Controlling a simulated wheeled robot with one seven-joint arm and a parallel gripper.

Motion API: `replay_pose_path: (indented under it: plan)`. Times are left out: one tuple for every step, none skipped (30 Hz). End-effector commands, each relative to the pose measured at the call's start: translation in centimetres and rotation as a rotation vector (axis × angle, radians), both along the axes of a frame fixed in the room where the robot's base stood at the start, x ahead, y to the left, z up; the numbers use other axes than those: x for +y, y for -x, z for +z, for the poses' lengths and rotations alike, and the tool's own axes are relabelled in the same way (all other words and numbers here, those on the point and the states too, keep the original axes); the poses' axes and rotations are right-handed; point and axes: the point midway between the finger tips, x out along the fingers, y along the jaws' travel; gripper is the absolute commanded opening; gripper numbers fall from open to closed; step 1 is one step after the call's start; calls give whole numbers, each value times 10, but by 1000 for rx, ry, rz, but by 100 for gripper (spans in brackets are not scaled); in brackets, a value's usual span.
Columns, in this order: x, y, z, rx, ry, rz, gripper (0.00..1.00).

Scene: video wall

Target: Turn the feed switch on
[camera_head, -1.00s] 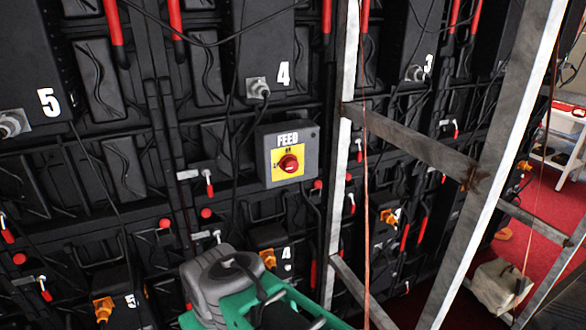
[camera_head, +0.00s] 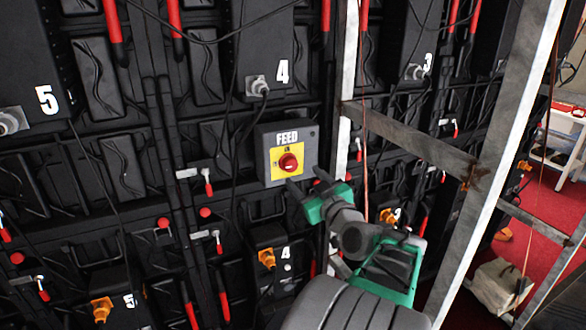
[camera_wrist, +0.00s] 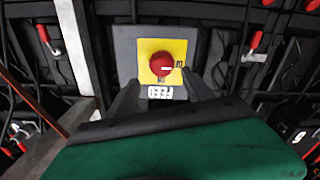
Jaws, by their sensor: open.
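The feed switch is a grey box (camera_head: 306,138) marked FEED with a yellow plate (camera_head: 275,174) and a round red knob (camera_head: 288,163). In the wrist view it appears upside down, and the red knob (camera_wrist: 160,64) carries a pale mark pointing right, toward a small label I cannot read clearly. My gripper (camera_head: 305,180) is green with dark fingers and is just below and in front of the box. In the wrist view my gripper (camera_wrist: 160,77) is open, its fingers apart on either side of the knob. I see no contact with the knob.
A grey metal frame post (camera_head: 338,110) stands right of the box, with a crossbar (camera_head: 420,142). Black wall panels with hanging cables (camera_head: 238,120) and red-handled latches (camera_head: 208,183) surround it. A white block (camera_head: 497,287) lies on the red floor at right.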

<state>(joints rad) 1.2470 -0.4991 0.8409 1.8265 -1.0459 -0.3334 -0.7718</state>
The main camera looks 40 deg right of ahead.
Motion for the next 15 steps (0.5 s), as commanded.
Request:
replay_pose_path:
  plan:
    - [0, -7, 2, 0, -1, 5, 60]
    - [-1, -12, 2, 1, -2, 6, 60]
    - [-3, -19, 3, 1, -2, 8, 60]
    - [-3, -25, 2, 3, -3, 8, 60]
    - [-6, -31, 3, 3, -3, 8, 60]
    - [-8, -39, 3, 3, -4, 8, 60]
    - [-9, -45, 3, 2, -4, 8, 60]
    - [-11, -50, 2, 3, -4, 8, 60]
    - [-13, -56, 3, 2, -3, 7, 60]
    - [-14, -61, 2, 3, -3, 7, 60]
    - [-16, -64, 2, 3, -2, 6, 60]
    - [-17, -67, 1, 4, -3, 5, 60]
    - [-17, -70, 1, 4, -3, 6, 60]
    - [-18, -71, 0, 4, -3, 5, 60]
    - [-18, -72, 0, 3, -3, 4, 60]
